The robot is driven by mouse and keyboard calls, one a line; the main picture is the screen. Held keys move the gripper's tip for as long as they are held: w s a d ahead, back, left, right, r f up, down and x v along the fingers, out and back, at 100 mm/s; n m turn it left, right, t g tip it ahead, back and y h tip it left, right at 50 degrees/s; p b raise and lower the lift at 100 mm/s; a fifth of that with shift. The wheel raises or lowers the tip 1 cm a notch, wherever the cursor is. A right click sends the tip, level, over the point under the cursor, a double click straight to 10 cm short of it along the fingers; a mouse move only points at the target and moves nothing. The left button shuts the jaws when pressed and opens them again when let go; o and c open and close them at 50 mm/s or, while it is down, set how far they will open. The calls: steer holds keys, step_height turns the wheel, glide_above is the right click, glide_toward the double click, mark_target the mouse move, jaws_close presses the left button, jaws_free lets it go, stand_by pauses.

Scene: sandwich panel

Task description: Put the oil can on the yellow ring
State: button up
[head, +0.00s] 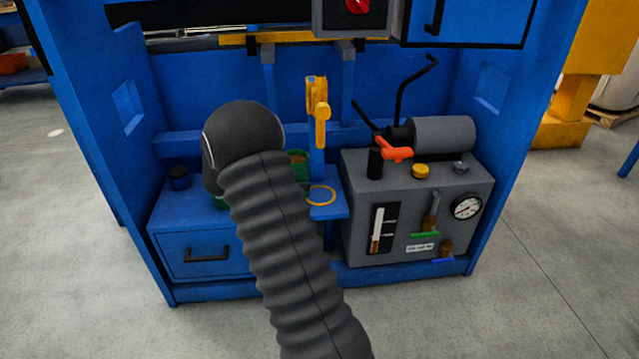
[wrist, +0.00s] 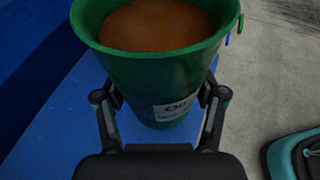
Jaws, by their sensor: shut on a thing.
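The oil can is a green, open-topped bucket (wrist: 150,68) with brown contents and a white "Oil" label, upright between my fingers in the wrist view. My gripper (wrist: 161,98) is shut on it, one finger on each side. In the head view my arm hides the gripper and most of the can; a green piece of the can (head: 300,166) shows just right of the arm. The yellow ring (head: 321,195) lies flat on a small blue shelf, right of and in front of that visible piece. I cannot tell the can's height above the blue surface.
A grey tank unit (head: 360,185) with a gauge, valves and a red lever stands right of the shelf. A yellow upright lever (head: 318,110) rises behind the ring.

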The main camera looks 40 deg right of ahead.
steer(key=d, duration=0.5)
steer(key=s+d, duration=0.1)
steer(key=d, duration=0.1)
steer(key=shift+s+d, duration=0.1)
steer(key=shift+d, duration=0.1)
steer(key=shift+d+f+b, duration=0.1)
steer(key=shift+f+b, duration=0.3)
steer(key=shift+f, duration=1.3)
steer(key=shift+f, duration=0.1)
steer(key=shift+f, duration=0.1)
steer(key=o, duration=1.5)
steer(key=shift+o, duration=0.2)
